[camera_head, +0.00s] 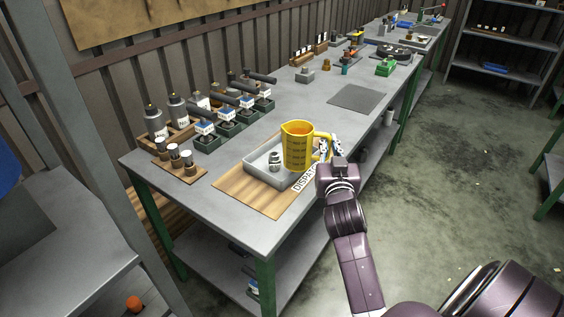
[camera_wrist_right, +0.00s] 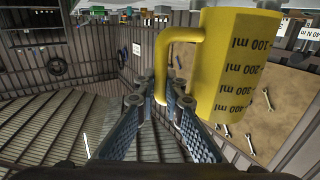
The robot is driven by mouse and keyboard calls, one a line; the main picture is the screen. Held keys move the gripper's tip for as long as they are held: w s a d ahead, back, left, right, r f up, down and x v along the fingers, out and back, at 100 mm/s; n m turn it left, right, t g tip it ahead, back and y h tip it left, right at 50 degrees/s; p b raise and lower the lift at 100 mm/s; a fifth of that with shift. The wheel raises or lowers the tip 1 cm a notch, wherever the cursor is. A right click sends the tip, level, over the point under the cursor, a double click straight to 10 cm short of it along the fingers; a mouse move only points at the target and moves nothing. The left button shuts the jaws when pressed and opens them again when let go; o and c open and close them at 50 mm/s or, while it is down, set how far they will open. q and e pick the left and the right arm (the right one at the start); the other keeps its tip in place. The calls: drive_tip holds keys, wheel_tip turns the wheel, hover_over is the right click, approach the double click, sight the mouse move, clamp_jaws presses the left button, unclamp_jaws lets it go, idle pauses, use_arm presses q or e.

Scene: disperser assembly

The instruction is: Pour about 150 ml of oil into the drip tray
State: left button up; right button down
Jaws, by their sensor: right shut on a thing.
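A yellow measuring jug (camera_head: 297,150) with dark ml marks is upright over the right part of a shallow grey tray (camera_head: 255,174). I cannot tell whether its base touches the tray. Its inside looks orange at the top; the liquid level is unclear. My right gripper (camera_head: 327,152) is shut on the jug's handle, on its right side. In the right wrist view the jug (camera_wrist_right: 232,65) appears inverted, with its handle between my right gripper's fingers (camera_wrist_right: 160,92). A small metal part (camera_head: 274,161) is in the tray. My left gripper is not in view.
The tray stands on a wooden board (camera_head: 228,184) marked with a partly hidden label. Several capped bottles (camera_head: 178,108), dark green blocks (camera_head: 227,128) and small capped jars (camera_head: 173,152) stand to the left. A dark mat (camera_head: 357,96) lies beyond. Clear bench surface lies around it.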

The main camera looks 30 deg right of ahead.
drive_tip(key=d+m+g+h+b, duration=0.1)
drive_tip(key=d, duration=0.5)
drive_tip(key=shift+s+f+m+h, duration=0.15)
drive_tip(key=shift+f+m+h, duration=0.15)
drive_tip(key=shift+f+h, duration=0.1)
drive_tip(key=w+a+r+n+g+p, duration=0.1)
drive_tip(key=w+a+r+n+p, duration=0.3)
drive_tip(key=p, duration=0.5)
drive_tip(key=w+r+n, duration=0.1)
drive_tip(key=n, duration=0.1)
drive_tip(key=shift+r+n+g, duration=0.35)
drive_tip(key=shift+n+g, duration=0.05)
drive_tip(key=shift+w+a+r+p, duration=0.15)
drive_tip(key=shift+w+p, duration=0.15)
drive_tip(key=shift+p, duration=0.2)
drive_tip(key=shift+w+a+r+n+g+p, duration=0.2)
drive_tip(key=shift+w+a+n+g+p, duration=0.2)
drive_tip(key=shift+n+p, duration=0.55)
idle(0.5)
